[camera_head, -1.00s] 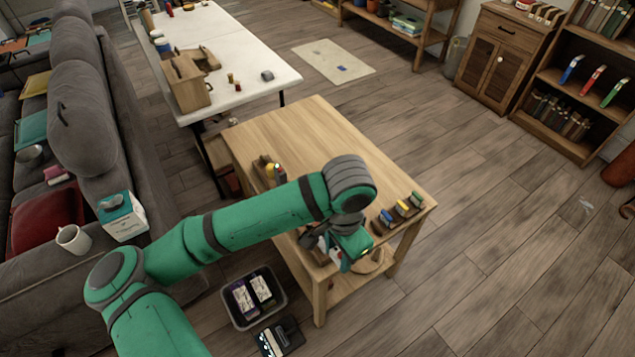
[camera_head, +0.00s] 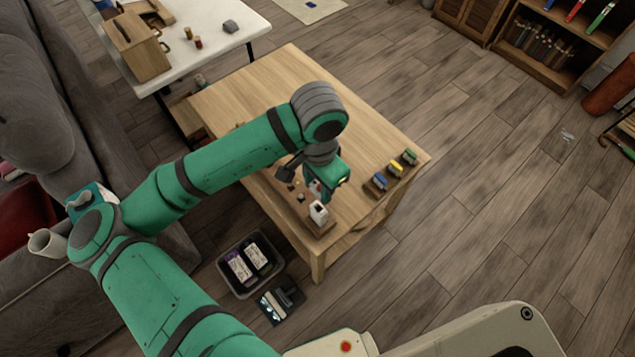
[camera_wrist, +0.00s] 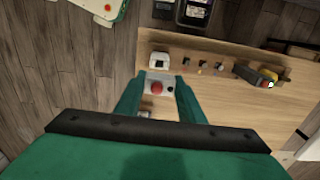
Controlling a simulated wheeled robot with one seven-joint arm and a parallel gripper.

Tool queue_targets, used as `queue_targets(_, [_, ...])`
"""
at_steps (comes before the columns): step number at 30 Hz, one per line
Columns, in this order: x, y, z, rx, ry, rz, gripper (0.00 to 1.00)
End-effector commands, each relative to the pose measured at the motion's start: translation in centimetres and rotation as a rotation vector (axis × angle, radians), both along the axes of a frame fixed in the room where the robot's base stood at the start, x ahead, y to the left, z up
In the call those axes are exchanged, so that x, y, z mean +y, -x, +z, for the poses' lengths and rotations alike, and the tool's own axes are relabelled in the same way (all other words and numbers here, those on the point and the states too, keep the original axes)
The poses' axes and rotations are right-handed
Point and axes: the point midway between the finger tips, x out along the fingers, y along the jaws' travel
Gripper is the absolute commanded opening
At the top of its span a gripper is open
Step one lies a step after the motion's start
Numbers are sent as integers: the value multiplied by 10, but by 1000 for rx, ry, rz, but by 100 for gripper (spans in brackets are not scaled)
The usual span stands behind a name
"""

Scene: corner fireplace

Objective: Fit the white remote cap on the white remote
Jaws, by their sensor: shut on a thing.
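The white remote (camera_head: 318,212) stands on a dark wooden board near the front corner of the wooden table; it also shows in the wrist view (camera_wrist: 159,61), with a dark opening. My gripper (camera_wrist: 164,88) is shut on a white piece with a red button, which I take to be the white remote cap (camera_wrist: 158,86). It is above the table, and in the wrist view it lies just below the remote in the picture, apart from it as far as I can tell. In the head view my gripper (camera_head: 318,184) is just behind the remote, and my arm mostly hides the held cap.
Blue, yellow and green pieces (camera_head: 396,170) stand at the table's (camera_head: 270,95) right edge. A grey bin (camera_head: 222,262) is on the floor by the table. The table's back is clear.

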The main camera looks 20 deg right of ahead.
Motion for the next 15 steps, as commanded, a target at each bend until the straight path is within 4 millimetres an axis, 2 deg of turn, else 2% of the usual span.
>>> queue_targets(15, [3,0,-37,2,-2,4,17])
